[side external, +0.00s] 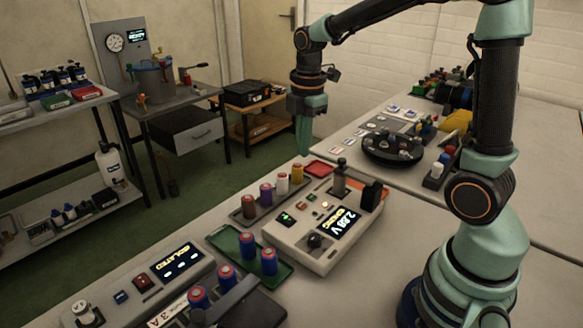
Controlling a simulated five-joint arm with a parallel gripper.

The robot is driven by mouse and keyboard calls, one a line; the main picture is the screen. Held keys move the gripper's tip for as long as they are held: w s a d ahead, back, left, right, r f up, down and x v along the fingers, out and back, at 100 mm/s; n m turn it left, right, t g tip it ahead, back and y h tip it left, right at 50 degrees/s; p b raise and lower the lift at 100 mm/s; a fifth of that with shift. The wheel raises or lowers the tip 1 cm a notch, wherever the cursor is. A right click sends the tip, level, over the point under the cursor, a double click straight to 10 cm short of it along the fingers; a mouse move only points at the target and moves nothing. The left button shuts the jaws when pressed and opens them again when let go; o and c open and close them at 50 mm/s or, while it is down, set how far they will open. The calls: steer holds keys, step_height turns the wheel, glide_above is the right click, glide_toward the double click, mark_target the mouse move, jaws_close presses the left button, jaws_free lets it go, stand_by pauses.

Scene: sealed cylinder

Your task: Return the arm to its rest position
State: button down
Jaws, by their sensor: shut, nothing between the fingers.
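My gripper (303,136) hangs from my arm, pointing down, above the far edge of the pale bench near the top middle of the side external view. Its fingers are together and hold nothing. It is apart from the things on the bench. My arm reaches from its base at the right, up and across to the left. No rest mark or cradle can be made out.
Below my gripper lie a tray of coloured cylinders (238,216), a red tray (318,168) and a white meter (290,240) reading 2.88 V. A green tray (225,243) holds blue cylinders. A round dark carousel (378,157) stands behind. Bare bench shows right of the meter.

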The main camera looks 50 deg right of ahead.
steer(key=s+a+r+m+t, duration=0.4)
steer(key=s+m, duration=0.5)
steer(key=m, duration=0.7)
steer(key=shift+s+a+r+t, duration=0.25)
steer(key=shift+a+r+t, duration=0.15)
steer(key=shift+a+r, duration=0.3)
